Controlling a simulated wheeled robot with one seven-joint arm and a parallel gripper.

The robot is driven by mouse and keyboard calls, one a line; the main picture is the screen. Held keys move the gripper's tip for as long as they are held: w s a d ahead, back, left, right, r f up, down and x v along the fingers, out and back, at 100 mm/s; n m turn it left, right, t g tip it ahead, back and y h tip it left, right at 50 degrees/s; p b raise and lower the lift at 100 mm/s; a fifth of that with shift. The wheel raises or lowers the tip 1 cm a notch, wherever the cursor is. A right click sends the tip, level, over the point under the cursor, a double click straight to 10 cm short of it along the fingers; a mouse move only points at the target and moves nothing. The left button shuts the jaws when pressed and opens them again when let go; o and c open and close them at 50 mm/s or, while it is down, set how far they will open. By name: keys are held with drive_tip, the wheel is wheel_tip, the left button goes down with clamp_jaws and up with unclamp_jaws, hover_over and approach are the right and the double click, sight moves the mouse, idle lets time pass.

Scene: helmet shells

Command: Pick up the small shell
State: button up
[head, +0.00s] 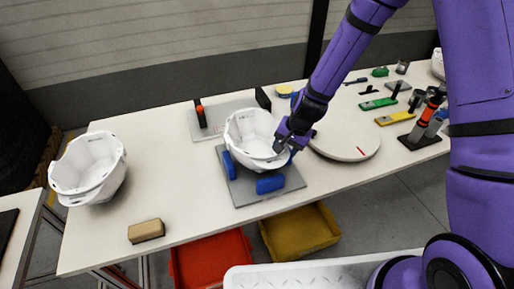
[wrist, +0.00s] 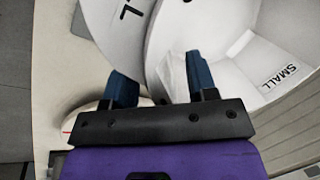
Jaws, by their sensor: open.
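A white helmet shell (head: 250,132) sits open side up on a grey fixture plate with blue pads (head: 270,184) in the middle of the table. In the wrist view the word SMALL is printed inside the white shell (wrist: 275,52). My gripper (head: 281,147) is at this shell's right rim. In the wrist view its two dark blue fingers (wrist: 160,82) are apart, with a white edge of the shell showing between them. Whether the fingers touch it cannot be told. Another white shell (head: 88,165) stands at the table's left end, clear of my gripper.
A tan block (head: 146,231) lies at the table's front edge. A round white disc (head: 345,142) is right of the fixture. Several tools lie at the right. Red (head: 211,262) and yellow (head: 300,231) bins are below the front edge. The table between the shells is clear.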

drive_tip(key=shift+a+f, duration=0.1)
drive_tip(key=shift+f, duration=0.45)
drive_tip(key=shift+c, duration=0.2)
clamp_jaws()
drive_tip(key=shift+w, duration=0.1)
drive_tip(key=shift+r, duration=0.2)
